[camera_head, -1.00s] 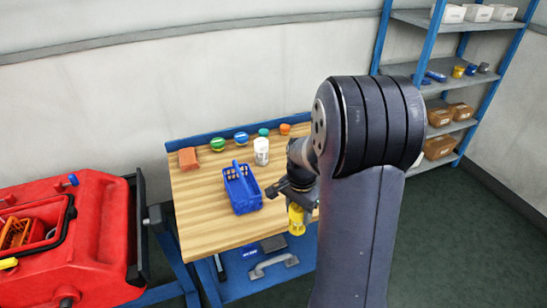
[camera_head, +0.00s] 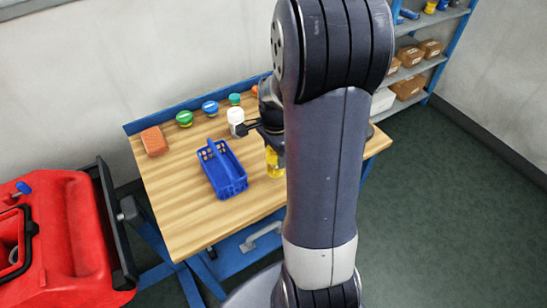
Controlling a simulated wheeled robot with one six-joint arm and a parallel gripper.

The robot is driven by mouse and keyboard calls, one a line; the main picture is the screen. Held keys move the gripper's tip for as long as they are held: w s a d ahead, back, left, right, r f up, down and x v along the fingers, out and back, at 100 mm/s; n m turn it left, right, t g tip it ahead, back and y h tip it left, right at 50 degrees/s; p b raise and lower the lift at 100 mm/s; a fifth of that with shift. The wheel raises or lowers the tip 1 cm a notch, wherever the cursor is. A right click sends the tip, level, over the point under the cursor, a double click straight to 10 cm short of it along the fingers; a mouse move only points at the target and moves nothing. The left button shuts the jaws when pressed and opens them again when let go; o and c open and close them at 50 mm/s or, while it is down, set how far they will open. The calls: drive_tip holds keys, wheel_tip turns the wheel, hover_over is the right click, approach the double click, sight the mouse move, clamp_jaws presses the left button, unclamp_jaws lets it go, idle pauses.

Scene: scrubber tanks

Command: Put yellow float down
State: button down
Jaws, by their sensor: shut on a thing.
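The yellow float (camera_head: 274,163) hangs below my gripper (camera_head: 270,146), over the right part of the wooden bench top (camera_head: 185,212). My gripper is shut on it. My arm hides its right side. I cannot tell whether the float touches the wood or is a little above it.
A blue basket (camera_head: 222,170) stands left of the float. Behind it are a white bottle (camera_head: 236,119), an orange-brown block (camera_head: 154,141) and green (camera_head: 184,118) and blue (camera_head: 210,108) lidded items. A red machine (camera_head: 68,235) stands at the left. The bench's front left is clear.

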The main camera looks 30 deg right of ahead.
sight(275, 162)
drive_tip(key=shift+f, duration=1.8)
drive_tip(key=shift+f, duration=0.2)
drive_tip(key=c, duration=0.7)
unclamp_jaws()
drive_tip(key=shift+r, duration=0.15)
wheel_tip(275, 162, up, 12)
drive_tip(key=shift+r, duration=0.1)
